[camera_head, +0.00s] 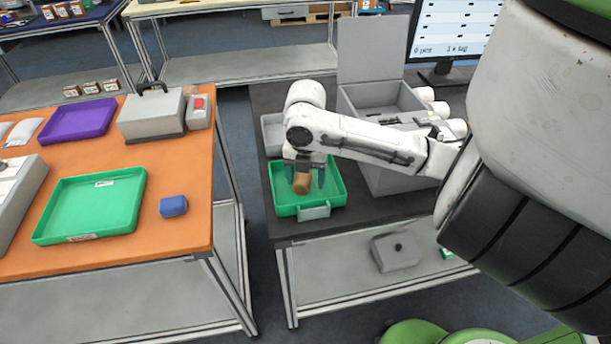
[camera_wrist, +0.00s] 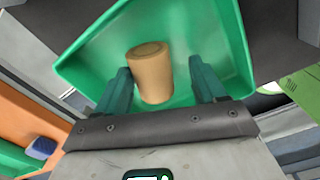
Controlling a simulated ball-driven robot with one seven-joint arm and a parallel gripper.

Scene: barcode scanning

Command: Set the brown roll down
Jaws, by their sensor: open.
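The brown roll (camera_head: 302,183) is in the green tray (camera_head: 338,187) on the dark table. The tray's rim shows around the roll in the wrist view (camera_wrist: 240,50). The underside of the roll is hidden.
A grey open-lidded box (camera_head: 380,100) stands right of the tray, with a monitor (camera_head: 455,30) behind. An orange table (camera_head: 110,225) at the left holds another green tray (camera_head: 92,205), a blue block (camera_head: 173,206) and a purple tray (camera_head: 78,121). A floor gap separates the tables.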

